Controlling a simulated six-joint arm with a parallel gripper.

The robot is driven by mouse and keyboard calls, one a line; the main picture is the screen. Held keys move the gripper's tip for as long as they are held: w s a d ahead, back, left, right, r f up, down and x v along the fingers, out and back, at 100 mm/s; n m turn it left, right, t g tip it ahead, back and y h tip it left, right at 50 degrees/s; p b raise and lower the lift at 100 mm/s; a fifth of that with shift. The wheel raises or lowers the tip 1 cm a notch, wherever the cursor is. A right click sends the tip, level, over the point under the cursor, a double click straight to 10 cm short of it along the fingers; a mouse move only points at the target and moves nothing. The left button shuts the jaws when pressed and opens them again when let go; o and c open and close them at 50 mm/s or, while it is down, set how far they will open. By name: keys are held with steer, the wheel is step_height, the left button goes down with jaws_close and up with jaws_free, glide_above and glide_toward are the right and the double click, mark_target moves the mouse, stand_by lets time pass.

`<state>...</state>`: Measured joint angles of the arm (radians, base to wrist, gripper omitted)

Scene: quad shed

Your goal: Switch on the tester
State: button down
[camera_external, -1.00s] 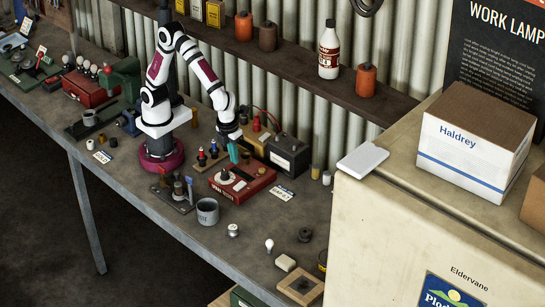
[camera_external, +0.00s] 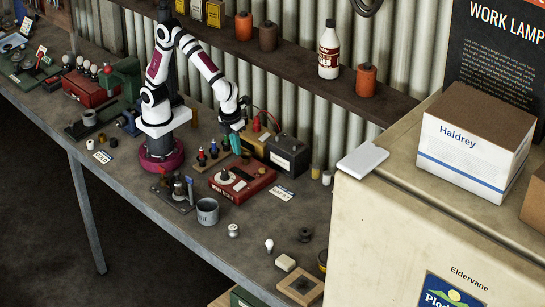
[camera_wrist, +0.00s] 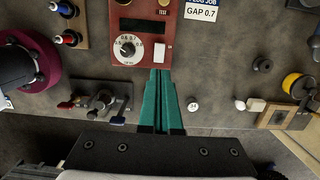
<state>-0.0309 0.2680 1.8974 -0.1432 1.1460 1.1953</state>
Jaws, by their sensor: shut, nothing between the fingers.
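In the wrist view the red tester (camera_wrist: 122,52) shows a round dial (camera_wrist: 127,48), a dark window and the pale switch (camera_wrist: 162,53). My gripper (camera_external: 236,143) has teal fingers, shut together and empty, above the back part of the tester in the external view. In the wrist view the fingertips (camera_wrist: 161,72) appear just below the switch. I cannot tell the height gap, or which way the switch is set.
A dark battery-like box (camera_external: 288,156) with leads stands behind the tester. Colored terminals (camera_external: 208,154) stand to its left. A label card (camera_external: 283,193) lies to the right.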

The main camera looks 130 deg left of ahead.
mark_target(243, 183)
steer(key=f, duration=0.4)
steer(key=a+f, duration=0.1)
steer(key=f, duration=0.4)
steer(key=a+f, duration=0.1)
steer(key=f, duration=0.3)
steer(key=shift+f, duration=0.2)
steer(key=shift+f, duration=0.2)
steer(key=shift+d+r, duration=0.2)
steer(key=shift+d, duration=0.55)
step_height(243, 183, up, 14)
steer(key=d, duration=0.2)
